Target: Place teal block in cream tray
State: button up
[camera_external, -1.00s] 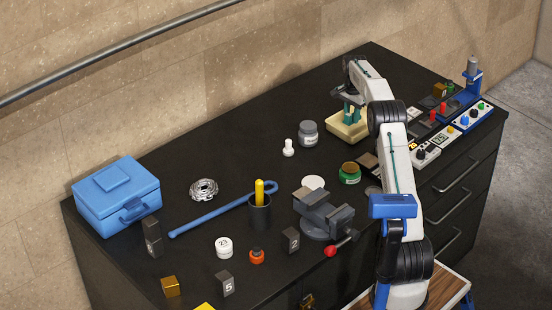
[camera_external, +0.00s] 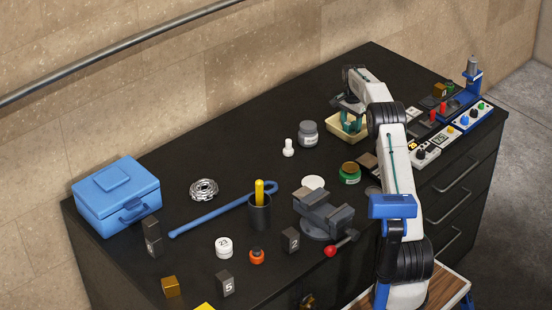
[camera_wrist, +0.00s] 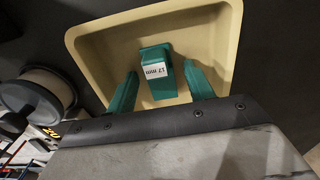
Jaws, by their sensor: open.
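The cream tray (camera_wrist: 95,45) fills the upper part of the wrist view; in the external view its rim (camera_external: 334,127) shows below my gripper. The teal block (camera_wrist: 157,82), with a white label reading "17 mm", is inside the tray in the wrist view. My gripper (camera_wrist: 160,88) has teal fingers, one on each side of the block. In the external view my gripper (camera_external: 352,122) is down at the tray and hides the block.
A grey jar (camera_external: 308,134) and a white pawn-like piece (camera_external: 288,148) stand left of the tray. A green jar (camera_external: 349,174) and a vise (camera_external: 323,213) are nearer the front. Control panels (camera_external: 440,138) lie to the right. The tabletop behind the grey jar is clear.

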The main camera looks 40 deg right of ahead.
notch_tip(320, 180, up, 12)
jog(key=s+a+r+n, duration=0.2)
jog(key=a+r, duration=0.4)
jog(key=a, duration=0.2)
jog(key=s+a+r+n, duration=0.2)
jog(key=a+r, duration=0.3)
jog(key=a, duration=0.3)
jog(key=s+a+r+n, duration=0.3)
jog(key=s+a, duration=0.3)
jog(key=a, duration=0.2)
jog(key=s+a+r+n, duration=0.2)
jog(key=s+a, duration=0.4)
jog(key=a, duration=0.2)
jog(key=s+a+f+n+t, duration=0.1)
jog(key=s+a+f+n, duration=0.15)
jog(key=s+a, duration=0.45)
jog(key=s+a+f+n, duration=0.1)
jog(key=s+a+n, duration=0.25)
jog(key=s, duration=0.65)
jog(key=s+a+f+n, duration=0.3)
jog(key=s+f, duration=0.5)
jog(key=s, duration=0.4)
jog(key=shift+a+f, duration=0.2)
jog(key=shift+a, duration=0.6)
